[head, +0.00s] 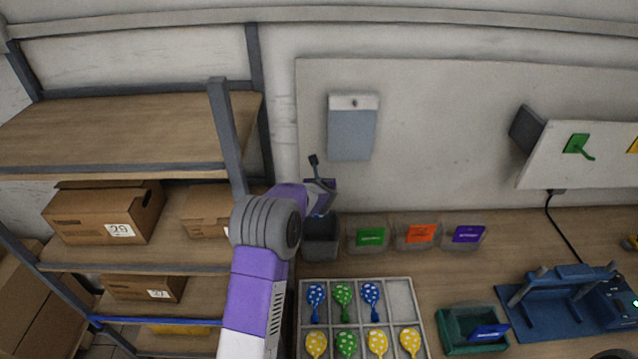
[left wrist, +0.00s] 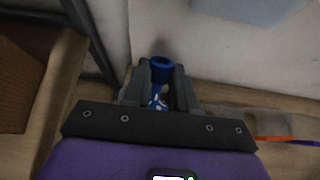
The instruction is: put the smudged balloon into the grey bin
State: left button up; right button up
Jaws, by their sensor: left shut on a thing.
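My left gripper (head: 321,208) is shut on a blue balloon with white dots; the balloon shows between the fingers in the left wrist view (left wrist: 161,72). The grey bin (head: 320,246) stands on the bench against the wall, at the left end of a row of bins. The gripper is over or just behind the bin's back edge in the head view; its exact height cannot be told. My right gripper is not in view.
A sectioned tray (head: 412,290) holds several dotted balloons, with its top right section empty. Clear bins with green (head: 370,237), orange (head: 420,233) and purple (head: 468,234) cards stand right of the grey bin. A shelf rack (head: 219,130) with cardboard boxes stands close left.

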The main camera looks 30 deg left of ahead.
pick_arm(q)
notch_tip(320, 180, down, 11)
jog(key=b, duration=1)
jog(key=shift+f, duration=0.15)
jog(key=o, duration=0.9)
notch_tip(320, 180, up, 8)
jog(key=p, duration=0.6)
